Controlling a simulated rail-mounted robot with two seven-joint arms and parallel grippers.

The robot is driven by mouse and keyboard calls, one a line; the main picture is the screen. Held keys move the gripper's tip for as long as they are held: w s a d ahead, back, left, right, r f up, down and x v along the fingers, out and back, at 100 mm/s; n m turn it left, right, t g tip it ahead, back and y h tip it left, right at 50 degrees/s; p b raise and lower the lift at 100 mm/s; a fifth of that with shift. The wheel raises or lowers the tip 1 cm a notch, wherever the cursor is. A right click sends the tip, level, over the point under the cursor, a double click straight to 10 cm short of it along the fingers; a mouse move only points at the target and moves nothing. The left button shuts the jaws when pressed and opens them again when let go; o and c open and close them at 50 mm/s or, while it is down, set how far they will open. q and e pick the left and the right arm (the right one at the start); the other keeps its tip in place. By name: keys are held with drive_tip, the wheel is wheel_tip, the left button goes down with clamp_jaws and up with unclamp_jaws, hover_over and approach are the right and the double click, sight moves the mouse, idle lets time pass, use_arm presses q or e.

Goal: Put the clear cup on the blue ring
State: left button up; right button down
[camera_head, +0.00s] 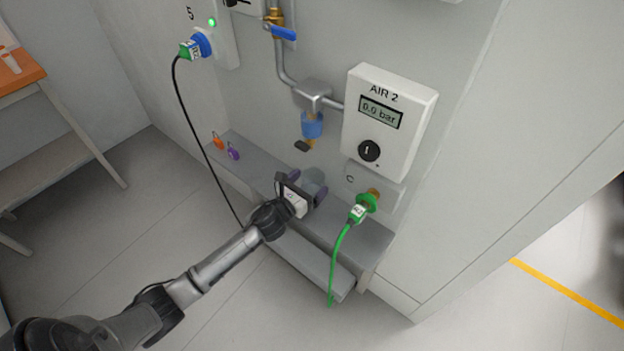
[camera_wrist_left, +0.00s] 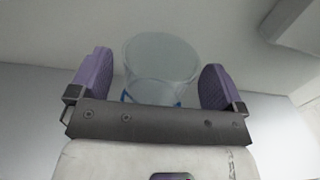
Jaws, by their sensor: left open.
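The clear cup (camera_wrist_left: 160,62) stands upright on the grey ledge in the left wrist view. It also shows faintly in the head view (camera_head: 315,177). Bits of a blue ring (camera_wrist_left: 178,104) show at both sides of the cup's base; most of the ring is hidden by the cup and my gripper. The cup appears to stand on it, but I cannot tell if it is fully seated. My left gripper (camera_head: 301,188) is open, its purple fingers on either side of the cup with visible gaps. My right gripper is not in view.
The grey ledge (camera_head: 345,232) runs along the wall. Above the cup hang a pipe fitting and a blue part (camera_head: 312,125). The AIR 2 box (camera_head: 388,120) and a green plug with cable (camera_head: 358,211) are to the right. Orange and purple tags (camera_head: 233,152) are left.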

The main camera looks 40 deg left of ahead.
use_arm(q)
drive_tip(key=s+d+f+n+g, duration=0.1)
drive_tip(key=s+d+n+g, duration=0.3)
drive_tip(key=s+n, duration=0.7)
drive_tip(key=s+d+f+n+g+p, duration=0.1)
drive_tip(key=s+d+n+g, duration=0.4)
drive_tip(key=s+n, duration=0.6)
drive_tip(key=s+d+f+n+g+p, duration=0.1)
drive_tip(key=s+d+n+g, duration=0.4)
drive_tip(key=s+n, duration=0.6)
drive_tip(key=s+d+f, duration=0.1)
drive_tip(key=s, duration=0.1)
drive_tip(key=shift+s+f+n+h, duration=0.3)
drive_tip(key=shift+s+f+n, duration=0.05)
drive_tip(key=shift+s+n, duration=0.05)
